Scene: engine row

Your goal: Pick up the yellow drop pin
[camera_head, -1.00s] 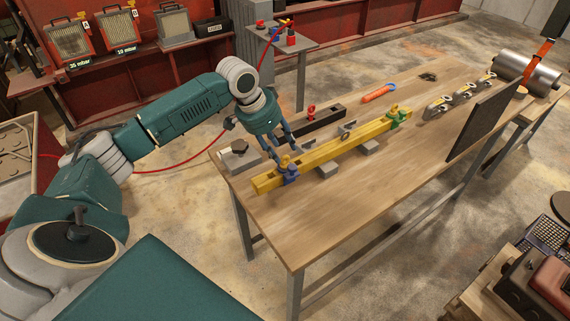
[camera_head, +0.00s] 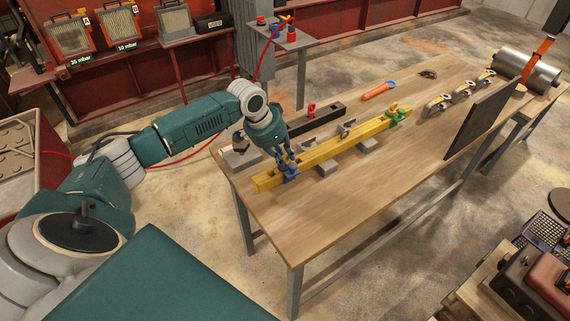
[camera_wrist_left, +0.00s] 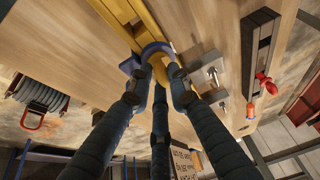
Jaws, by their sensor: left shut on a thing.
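My left gripper (camera_head: 286,164) is shut at the near left end of the yellow beam (camera_head: 333,148), over a blue bracket (camera_head: 291,176). In the left wrist view its three dark fingers (camera_wrist_left: 160,82) close around the yellow drop pin (camera_wrist_left: 159,66), beside the blue bracket (camera_wrist_left: 155,48). The fingers hide most of the pin, and I cannot tell whether it still sits in the bracket. A green clamp (camera_head: 396,120) with a yellow top sits at the beam's far end. My right gripper is not in view.
The beam rests on grey blocks (camera_head: 327,169) on the wooden table (camera_head: 350,200). Behind it lie a dark bar (camera_head: 317,124) with a red knob and an orange tool (camera_head: 376,91). A dark upright panel (camera_head: 482,117) stands at right. The table front is clear.

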